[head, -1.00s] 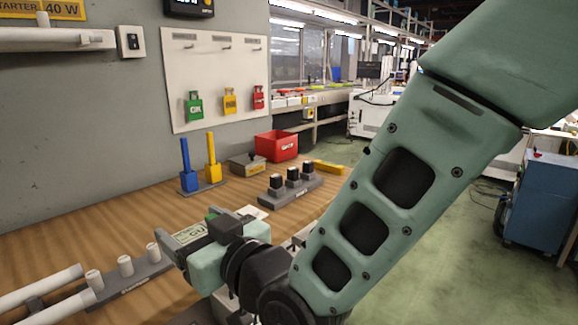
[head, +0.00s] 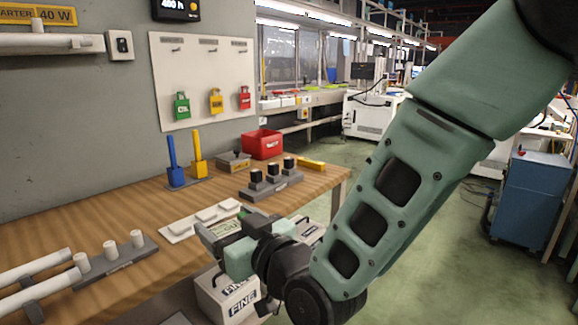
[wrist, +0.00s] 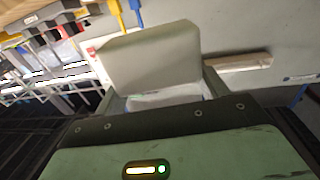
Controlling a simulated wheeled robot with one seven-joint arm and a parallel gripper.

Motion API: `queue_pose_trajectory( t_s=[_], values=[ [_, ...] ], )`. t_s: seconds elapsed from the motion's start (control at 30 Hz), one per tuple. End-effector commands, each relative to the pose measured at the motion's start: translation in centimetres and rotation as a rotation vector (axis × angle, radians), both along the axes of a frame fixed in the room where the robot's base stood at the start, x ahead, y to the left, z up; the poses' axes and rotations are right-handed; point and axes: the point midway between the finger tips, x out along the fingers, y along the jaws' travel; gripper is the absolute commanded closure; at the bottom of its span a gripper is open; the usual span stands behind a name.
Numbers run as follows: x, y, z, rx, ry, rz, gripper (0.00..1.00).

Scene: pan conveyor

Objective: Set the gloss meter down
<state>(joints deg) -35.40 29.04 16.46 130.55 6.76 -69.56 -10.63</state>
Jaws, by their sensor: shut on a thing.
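The gloss meter (head: 226,229) is a small pale block with a light display face, partly hidden by my gripper in the head view. My gripper (head: 217,237) is shut on it and holds it in front of the bench's near edge. In the wrist view the gloss meter (wrist: 150,58) is a plain grey-white block, tilted, between the fingers. Its underside is hard to make out, and I see no surface touching it.
A white strip with several pale plates (head: 205,217) lies on the wooden bench (head: 140,208). Pipe stubs on a grey base (head: 110,258) are at left. Black-topped blocks (head: 272,178) and a red bin (head: 262,144) stand farther back.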

Motion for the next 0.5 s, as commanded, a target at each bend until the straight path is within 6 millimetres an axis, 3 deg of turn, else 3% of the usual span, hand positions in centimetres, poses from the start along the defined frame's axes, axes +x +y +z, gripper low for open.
queue_pose_trajectory(
  t_s=[0.27,0.37,0.5],
  values=[
    [5.8,-6.4,-2.8,-0.005,-0.002,-0.139,0.63],
    [8.6,-10.5,-4.5,-0.008,-0.002,-0.218,0.63],
    [12.0,-17.4,-7.0,-0.009,-0.003,-0.342,0.63]
  ],
)
